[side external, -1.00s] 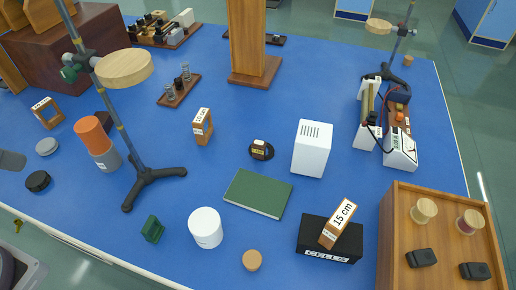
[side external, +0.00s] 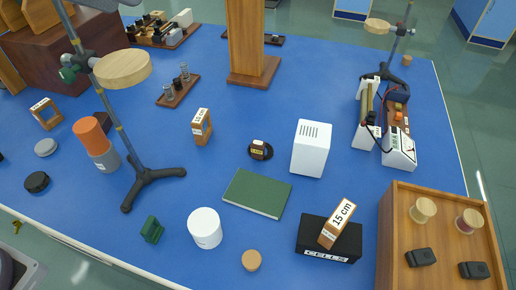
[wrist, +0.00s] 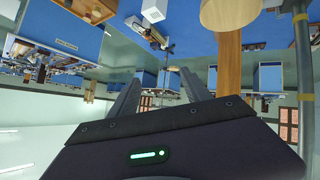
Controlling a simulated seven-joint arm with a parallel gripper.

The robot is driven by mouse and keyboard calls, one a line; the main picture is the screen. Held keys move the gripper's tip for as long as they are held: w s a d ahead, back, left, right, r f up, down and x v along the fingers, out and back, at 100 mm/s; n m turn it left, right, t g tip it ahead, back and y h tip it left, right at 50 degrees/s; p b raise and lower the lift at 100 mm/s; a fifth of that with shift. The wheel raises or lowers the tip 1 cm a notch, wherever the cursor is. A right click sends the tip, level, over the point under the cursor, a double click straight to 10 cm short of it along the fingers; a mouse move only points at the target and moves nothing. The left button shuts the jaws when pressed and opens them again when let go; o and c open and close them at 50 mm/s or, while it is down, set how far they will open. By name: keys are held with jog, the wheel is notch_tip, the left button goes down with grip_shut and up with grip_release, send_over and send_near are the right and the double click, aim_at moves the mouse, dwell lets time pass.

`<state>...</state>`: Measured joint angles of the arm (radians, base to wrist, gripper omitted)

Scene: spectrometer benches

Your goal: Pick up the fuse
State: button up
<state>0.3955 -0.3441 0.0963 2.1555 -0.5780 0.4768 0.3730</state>
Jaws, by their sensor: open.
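I cannot single out the fuse for sure. A small brown block with a pale label (side external: 259,150) sits on a round black base near the middle of the blue bench in the side external view. Its label is too small to read, so I cannot tell whether it is the fuse. My gripper (wrist: 160,83) shows in the wrist view, its two fingers apart with nothing between them. The wrist view looks across the room, upside down, with no fuse I can make out. The fingers are not visible in the side external view.
A stand with a wooden disc (side external: 122,69) rises at the left and a wooden post (side external: 246,40) at the back. A white box (side external: 311,148), a green book (side external: 257,193) and a black box (side external: 314,228) surround the middle. Bare blue bench lies behind the white box.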

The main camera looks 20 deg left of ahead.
jog(key=w+d+r+t, duration=0.1)
jog(key=w+d+t, duration=0.1)
jog(key=w+d, duration=0.5)
jog(key=n+t+y, duration=0.1)
jog(key=n+y, duration=0.2)
jog(key=y, duration=0.4)
send_over(258, 150)
jog(key=s, duration=0.6)
jog(key=f, duration=4)
jog(key=shift+s+a, duration=0.15)
jog(key=shift+s, duration=0.05)
jog(key=x, duration=1.2)
jog(key=shift+f, duration=0.15)
jog(key=shift+s, duration=0.1)
grip_shut()
